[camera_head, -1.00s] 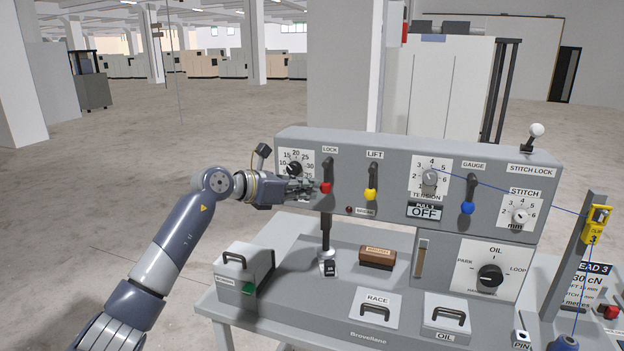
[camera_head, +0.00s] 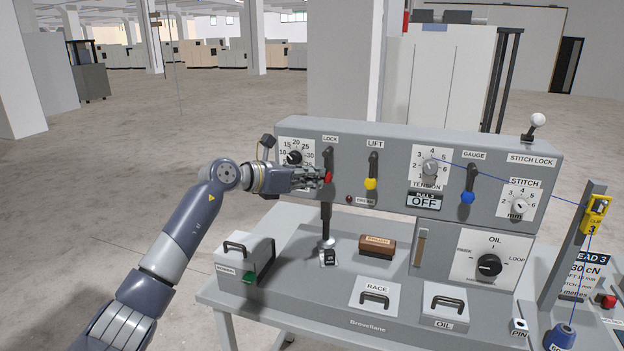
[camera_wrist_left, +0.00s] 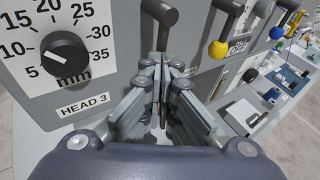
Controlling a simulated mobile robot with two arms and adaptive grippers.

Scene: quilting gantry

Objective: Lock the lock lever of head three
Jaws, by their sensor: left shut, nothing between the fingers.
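The lock lever (camera_head: 329,160) is a dark lever with a red knob (camera_head: 328,177), hanging down under the LOCK label on the grey panel. Its dark upper part shows at the top of the left wrist view (camera_wrist_left: 161,14); the red knob is hidden there behind my fingers. My left gripper (camera_head: 321,178) is shut and empty, with its fingertips right beside the red knob on its left. I cannot tell whether they touch it. In the left wrist view the closed fingers (camera_wrist_left: 163,68) point at the lever, and a HEAD 3 label (camera_wrist_left: 85,105) is beside them. My right gripper is out of view.
The yellow-knobbed LIFT lever (camera_head: 371,183) hangs just right of the lock lever, and the blue-knobbed GAUGE lever (camera_head: 467,196) farther right. A numbered dial (camera_head: 294,157) lies above my left gripper. A dark upright post (camera_head: 326,222) stands below it on the bench.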

